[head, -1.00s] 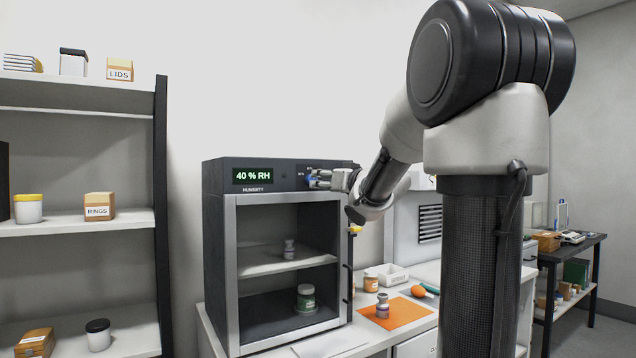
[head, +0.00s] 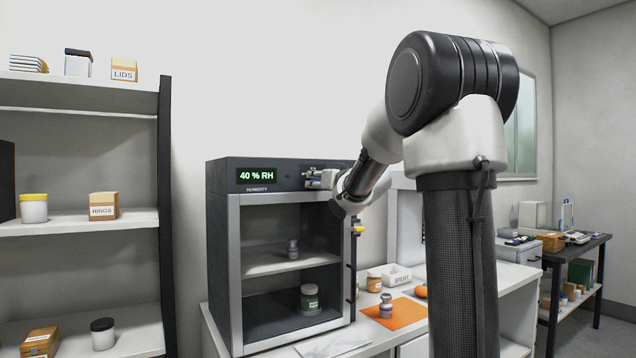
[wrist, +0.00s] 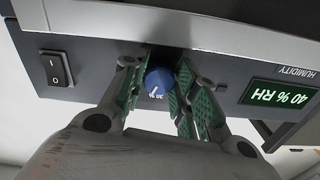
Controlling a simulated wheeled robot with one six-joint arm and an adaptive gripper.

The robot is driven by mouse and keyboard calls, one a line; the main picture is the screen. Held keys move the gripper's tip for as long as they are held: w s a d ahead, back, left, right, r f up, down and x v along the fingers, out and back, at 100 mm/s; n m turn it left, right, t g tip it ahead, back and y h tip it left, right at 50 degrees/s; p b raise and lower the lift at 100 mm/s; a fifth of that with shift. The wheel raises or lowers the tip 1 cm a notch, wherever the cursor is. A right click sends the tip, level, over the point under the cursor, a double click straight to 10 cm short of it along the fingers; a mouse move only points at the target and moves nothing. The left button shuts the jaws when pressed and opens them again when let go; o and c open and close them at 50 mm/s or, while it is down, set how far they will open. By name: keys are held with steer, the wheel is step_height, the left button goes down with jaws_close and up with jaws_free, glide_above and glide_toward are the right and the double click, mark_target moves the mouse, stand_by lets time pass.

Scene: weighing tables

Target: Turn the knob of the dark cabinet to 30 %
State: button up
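The dark cabinet (head: 222,245) stands on a white bench, with a green display (head: 257,175) reading 40 % RH and "HUMIDITY" below it. In the wrist view, its blue knob (wrist: 158,83) sits on the front panel with a white pointer mark. My gripper (head: 318,179) is at the right part of that panel. In the wrist view its two green-padded fingers (wrist: 158,80) stand on either side of the knob, very close to it. I cannot tell whether the pads press on it. The knob is hidden by my gripper in the head view.
A black rocker switch (wrist: 56,68) is on the panel beside the knob. Inside the cabinet are a small grey jar (head: 293,248) and a green-labelled jar (head: 310,298). An orange mat (head: 408,312) lies on the bench to the right. A shelf (head: 80,226) stands left.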

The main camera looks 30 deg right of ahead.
steer(key=shift+n, duration=2.2)
steer(key=o, duration=1)
steer(key=shift+s+d, duration=0.1)
steer(key=s, duration=1.1)
steer(key=shift+s+d, duration=0.15)
steer(key=shift+s, duration=0.25)
